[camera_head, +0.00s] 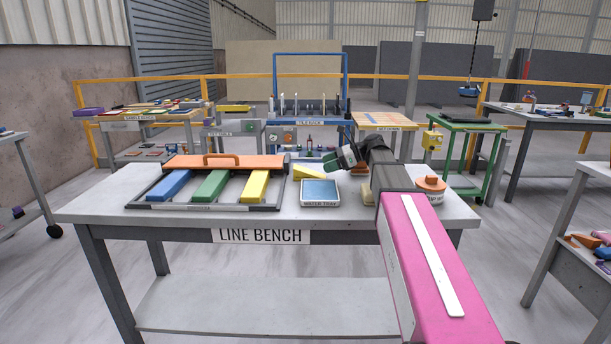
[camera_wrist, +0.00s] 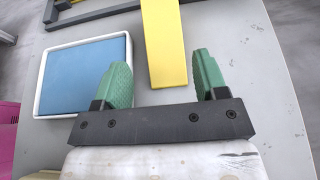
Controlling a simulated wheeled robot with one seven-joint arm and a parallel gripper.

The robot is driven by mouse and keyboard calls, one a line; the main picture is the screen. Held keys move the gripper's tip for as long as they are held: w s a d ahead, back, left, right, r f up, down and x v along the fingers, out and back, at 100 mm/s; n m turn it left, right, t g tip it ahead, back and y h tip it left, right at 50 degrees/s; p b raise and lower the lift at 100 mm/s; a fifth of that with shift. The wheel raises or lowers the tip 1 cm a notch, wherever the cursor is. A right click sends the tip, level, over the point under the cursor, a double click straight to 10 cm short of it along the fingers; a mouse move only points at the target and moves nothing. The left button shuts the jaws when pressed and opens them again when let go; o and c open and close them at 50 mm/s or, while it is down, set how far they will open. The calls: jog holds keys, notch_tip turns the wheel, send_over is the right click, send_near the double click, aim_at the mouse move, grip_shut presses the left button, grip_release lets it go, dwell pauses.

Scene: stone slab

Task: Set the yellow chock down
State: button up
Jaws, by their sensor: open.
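The yellow chock (camera_head: 309,173) lies on the line bench (camera_head: 105,208), behind the water tray and right of the rack. In the wrist view the yellow chock (camera_wrist: 163,42) runs from the top edge down between my fingers, with a gap on each side. My gripper (camera_head: 333,161) is open, with green finger pads, and is just right of the chock in the head view. In the wrist view the open gripper (camera_wrist: 164,75) has the chock's near end between its fingers. The chock's far end is cut off there.
The blue-filled water tray (camera_head: 320,192) stands in front of the chock; it is left of my fingers in the wrist view (camera_wrist: 85,76). A black rack (camera_head: 135,197) holds blue, green and yellow bars (camera_head: 254,187). An orange-topped container (camera_head: 431,186) stands at the right.

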aim_at(306, 170)
jog(key=x, duration=0.7)
jog(key=shift+w+a, duration=0.15)
jog(key=shift+a, duration=0.1)
jog(key=shift+c, duration=0.3)
jog(key=c, duration=0.7)
jog(key=shift+c, duration=0.2)
jog(key=shift+r, duration=0.1)
jog(key=shift+r, duration=0.55)
notch_tip(306, 170, up, 3)
jog(key=shift+f, duration=0.25)
jog(key=s+a+r, duration=0.7)
jog(key=s+a, duration=0.1)
jog(key=shift+s, duration=0.2)
